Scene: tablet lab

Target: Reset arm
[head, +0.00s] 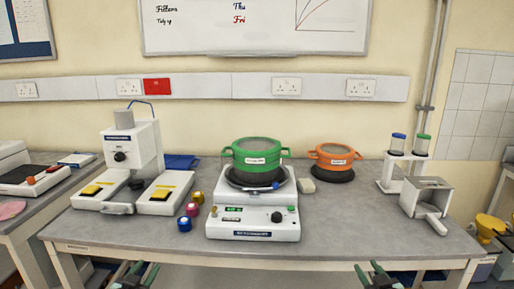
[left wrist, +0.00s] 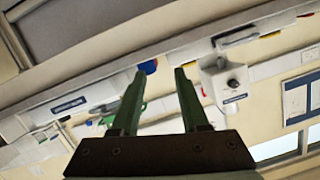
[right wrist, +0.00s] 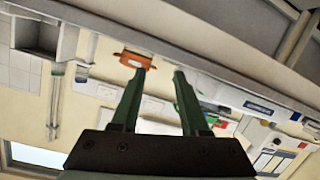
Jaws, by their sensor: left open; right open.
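My left gripper (head: 134,272) is at the bottom of the head view, in front of the bench's front edge. In the left wrist view (left wrist: 160,75) its two green fingers stand apart with nothing between them. My right gripper (head: 378,270) is also at the bottom of the head view, in front of the bench. In the right wrist view (right wrist: 162,75) its green fingers are apart and empty. Neither gripper touches anything that I can see. Most of both arms is outside the head view.
The grey bench (head: 340,215) carries a white machine with a green pot (head: 256,153), an orange pot (head: 334,157), a white instrument (head: 130,150), a metal scoop-like container (head: 427,196) and several small coloured-top jars (head: 184,224). Bare bench lies right of the central machine.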

